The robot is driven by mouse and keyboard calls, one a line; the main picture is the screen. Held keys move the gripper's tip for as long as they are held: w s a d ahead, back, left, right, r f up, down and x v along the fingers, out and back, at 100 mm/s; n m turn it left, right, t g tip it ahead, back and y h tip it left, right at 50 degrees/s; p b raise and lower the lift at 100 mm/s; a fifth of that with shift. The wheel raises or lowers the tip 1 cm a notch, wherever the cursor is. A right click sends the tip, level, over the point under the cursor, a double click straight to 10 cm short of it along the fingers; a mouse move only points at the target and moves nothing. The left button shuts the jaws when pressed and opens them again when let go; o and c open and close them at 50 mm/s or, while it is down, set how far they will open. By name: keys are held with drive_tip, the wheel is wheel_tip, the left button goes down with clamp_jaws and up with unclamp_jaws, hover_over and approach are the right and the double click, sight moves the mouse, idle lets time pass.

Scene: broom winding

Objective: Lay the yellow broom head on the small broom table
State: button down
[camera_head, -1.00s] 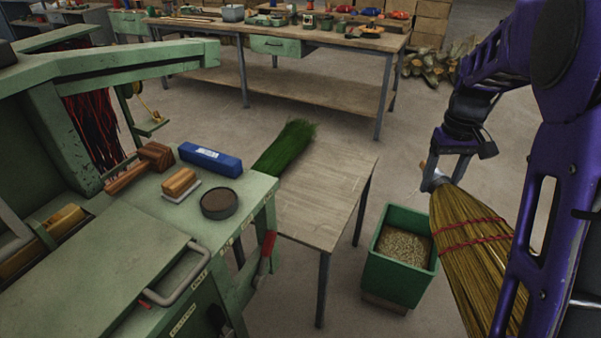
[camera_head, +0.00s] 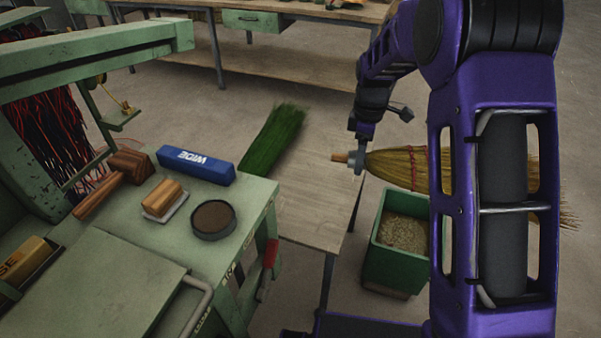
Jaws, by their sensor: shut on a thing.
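The yellow broom head (camera_head: 395,166) has straw bristles, red binding and a short wooden stub at its left end. My gripper (camera_head: 357,162) is shut on its neck near the stub. The head lies roughly level in the picture, bristles pointing right, partly hidden behind my purple arm. The small broom table (camera_head: 318,195) has a pale wooden top and dark metal legs. The stub end overlaps the table's right part in the picture; I cannot tell how high it is above the top. A green bristle bundle (camera_head: 273,138) lies on the table's left side.
The green machine bench (camera_head: 150,238) adjoins the table at left, with a blue box (camera_head: 195,165), a round dark tin (camera_head: 212,219) and a brush (camera_head: 162,198). A green bin (camera_head: 385,262) of grain stands right of the table. The table's middle is clear.

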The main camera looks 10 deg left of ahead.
drive_tip(key=a+f+n+b, duration=0.1)
drive_tip(key=a+f+n, duration=1.2)
drive_tip(key=a+n, duration=0.15)
drive_tip(key=n+b, duration=0.1)
drive_tip(key=n, duration=0.1)
hover_over(303, 218)
drive_tip(key=shift+m, duration=0.25)
wheel_tip(303, 218, down, 6)
drive_tip(key=shift+r, duration=0.2)
drive_tip(key=shift+f+b, duration=0.3)
drive_tip(key=shift+f, duration=2.1)
drive_tip(key=shift+c, duration=0.4)
unclamp_jaws()
drive_tip(key=shift+f, duration=0.1)
wheel_tip(303, 218, up, 12)
drive_tip(key=p, duration=0.1)
drive_tip(key=shift+r+p, duration=0.2)
drive_tip(key=shift+p, duration=0.1)
